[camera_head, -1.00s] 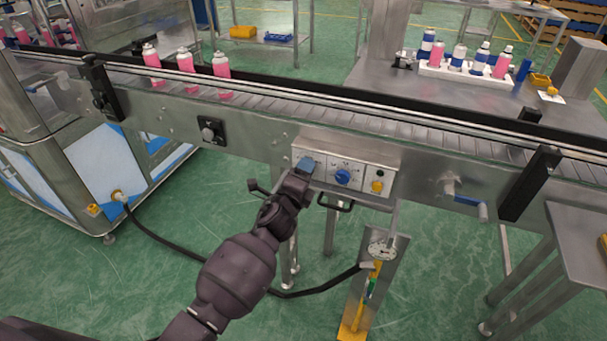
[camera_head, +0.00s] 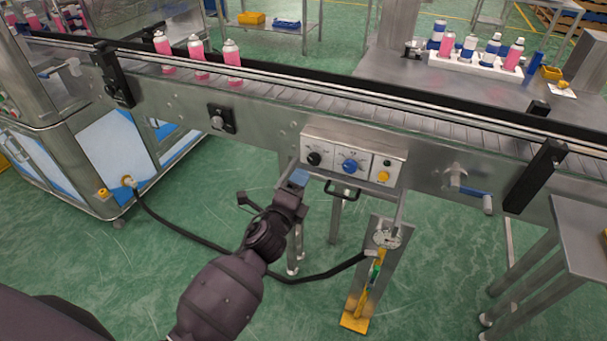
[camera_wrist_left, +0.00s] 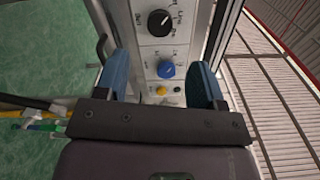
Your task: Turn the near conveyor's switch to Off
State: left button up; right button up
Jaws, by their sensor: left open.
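The near conveyor (camera_head: 270,135) crosses the head view, with a metal control box (camera_head: 352,158) on its front side. The box carries a black knob (camera_head: 313,158), a blue knob (camera_head: 349,166) and a yellow button (camera_head: 382,176). In the left wrist view the black knob (camera_wrist_left: 160,22) is at the top, with the blue knob (camera_wrist_left: 166,69) below it. My left gripper (camera_head: 298,178) is just below the black knob, apart from the box. Its blue fingers (camera_wrist_left: 165,78) are spread with nothing between them. The knob markings are too small to read surely. My right gripper is not seen.
Pink cans (camera_head: 198,60) stand on the conveyor belt. A small dark knob plate (camera_head: 221,118) sits left of the box. A black handle (camera_head: 342,191) sticks out under it. A hose (camera_head: 190,234) and a yellow-footed stand (camera_head: 366,290) are below. A blue-handled crank (camera_head: 470,188) is at right.

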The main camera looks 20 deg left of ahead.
pick_arm(q)
jog(key=shift+s, duration=0.95)
